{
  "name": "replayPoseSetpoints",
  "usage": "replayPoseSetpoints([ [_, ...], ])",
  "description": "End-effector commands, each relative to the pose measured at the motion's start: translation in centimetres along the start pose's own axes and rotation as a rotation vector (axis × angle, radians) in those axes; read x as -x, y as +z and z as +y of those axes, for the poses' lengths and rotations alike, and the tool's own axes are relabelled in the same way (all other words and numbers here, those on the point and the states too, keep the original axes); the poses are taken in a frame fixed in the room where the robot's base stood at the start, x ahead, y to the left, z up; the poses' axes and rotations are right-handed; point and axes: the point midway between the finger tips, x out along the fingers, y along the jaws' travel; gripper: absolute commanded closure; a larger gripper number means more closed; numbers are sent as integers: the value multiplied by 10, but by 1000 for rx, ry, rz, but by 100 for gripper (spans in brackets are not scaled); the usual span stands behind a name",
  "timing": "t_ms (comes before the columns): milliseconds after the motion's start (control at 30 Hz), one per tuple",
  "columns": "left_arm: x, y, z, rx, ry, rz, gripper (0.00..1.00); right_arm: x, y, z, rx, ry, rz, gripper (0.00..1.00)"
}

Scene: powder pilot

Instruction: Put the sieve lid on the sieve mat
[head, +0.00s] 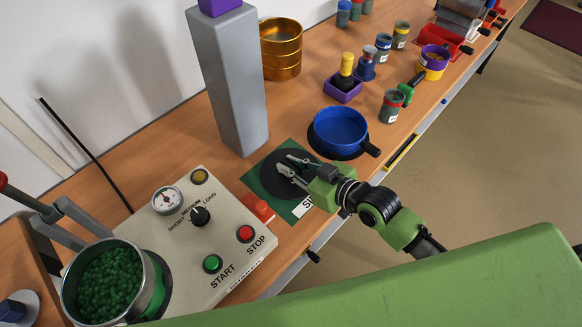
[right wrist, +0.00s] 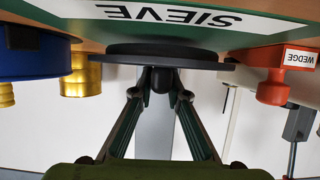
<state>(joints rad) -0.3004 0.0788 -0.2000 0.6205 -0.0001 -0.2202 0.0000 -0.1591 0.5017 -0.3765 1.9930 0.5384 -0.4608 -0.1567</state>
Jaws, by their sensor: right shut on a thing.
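The sieve lid is a dark round disc (head: 272,178) with a small knob (right wrist: 160,79) on top. It is over the green sieve mat (head: 297,215), which shows a white SIEVE label in the right wrist view (right wrist: 290,36), where the scene appears upside down. My right gripper (head: 283,164) is shut on the lid's knob. The lid looks level and very close to the mat; I cannot tell if it touches. My left gripper is not in view.
A blue pan (head: 340,128) stands right of the mat, and a tall grey column (head: 230,80) behind it. A red wedge (head: 264,211) and a control box (head: 190,262) are at its left. A gold sieve stack (head: 281,62) stands farther back.

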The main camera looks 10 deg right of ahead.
Motion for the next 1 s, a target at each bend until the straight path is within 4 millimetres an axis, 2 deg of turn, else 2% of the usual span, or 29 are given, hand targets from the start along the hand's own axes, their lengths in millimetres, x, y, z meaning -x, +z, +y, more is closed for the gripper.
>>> replayPoseSetpoints([
  [133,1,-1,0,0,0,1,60,-4,10,0,-1,1,3,100],
  [433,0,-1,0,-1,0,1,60,-5,12,0,0,0,3,100],
  [467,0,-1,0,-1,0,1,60,-5,13,0,0,0,2,83],
  [500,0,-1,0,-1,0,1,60,-5,12,0,0,0,2,72],
  [533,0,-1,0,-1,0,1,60,-5,12,0,0,0,2,68],
  [867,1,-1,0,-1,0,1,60,-4,11,0,0,1,2,68],
  [1000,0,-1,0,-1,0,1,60,5,11,0,1,1,1,68],
])
